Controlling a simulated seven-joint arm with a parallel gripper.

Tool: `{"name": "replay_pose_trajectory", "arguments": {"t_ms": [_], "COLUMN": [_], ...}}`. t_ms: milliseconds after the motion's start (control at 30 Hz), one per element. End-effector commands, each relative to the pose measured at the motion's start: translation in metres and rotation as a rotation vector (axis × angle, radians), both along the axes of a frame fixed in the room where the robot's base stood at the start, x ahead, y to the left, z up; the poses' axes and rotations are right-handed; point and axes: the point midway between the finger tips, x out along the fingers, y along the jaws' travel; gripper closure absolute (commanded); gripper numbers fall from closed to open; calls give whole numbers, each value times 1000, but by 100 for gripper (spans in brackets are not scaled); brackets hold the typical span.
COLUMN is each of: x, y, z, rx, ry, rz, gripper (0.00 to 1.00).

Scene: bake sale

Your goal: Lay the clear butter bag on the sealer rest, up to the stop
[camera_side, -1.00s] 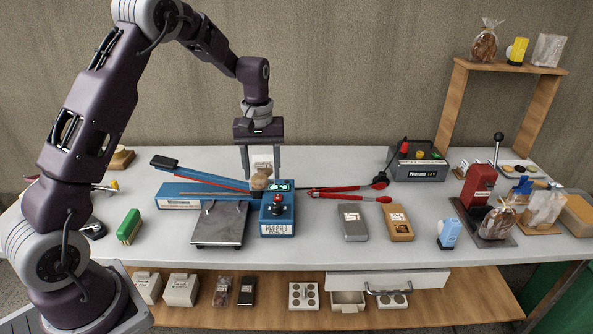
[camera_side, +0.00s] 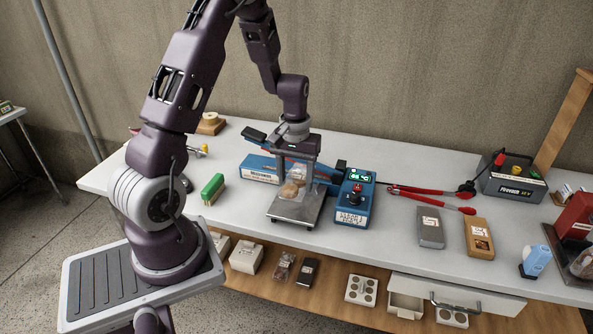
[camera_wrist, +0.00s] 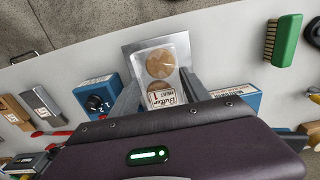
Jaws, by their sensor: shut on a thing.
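My gripper (camera_side: 296,178) is shut on the clear butter bag (camera_side: 291,188), which holds round tan biscuits and has a white "Butter" label. The bag also shows between my fingers in the wrist view (camera_wrist: 159,64), with the biscuits beyond the fingertips. The sealer rest (camera_side: 296,213) is a bare grey metal plate in front of the blue sealer (camera_side: 258,168). The bag is over the plate's back part; I cannot tell whether it touches. The plate also shows behind the bag in the wrist view (camera_wrist: 134,49). The stop is hidden or cannot be made out.
The sealer's blue control box (camera_side: 354,200) stands just right of the plate. A green brush (camera_side: 213,188) lies to the left.

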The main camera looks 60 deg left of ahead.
Motion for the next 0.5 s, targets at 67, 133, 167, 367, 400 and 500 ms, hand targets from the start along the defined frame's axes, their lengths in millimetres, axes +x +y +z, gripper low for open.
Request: {"name": "replay_pose_trajectory", "arguments": {"t_ms": [67, 133, 167, 367, 400, 500], "x": [-1, -1, -1, -1, 0, -1], "y": [0, 0, -1, -1, 0, 0], "z": [-9, -16, -19, -40, -44, -55], "rx": [-2, -1, -2, -2, -1, -1], "ry": [4, 3, 4, 4, 1, 1], "rz": [0, 0, 0, -1, 0, 1], "gripper": [65, 65, 65, 65, 65, 65]}}
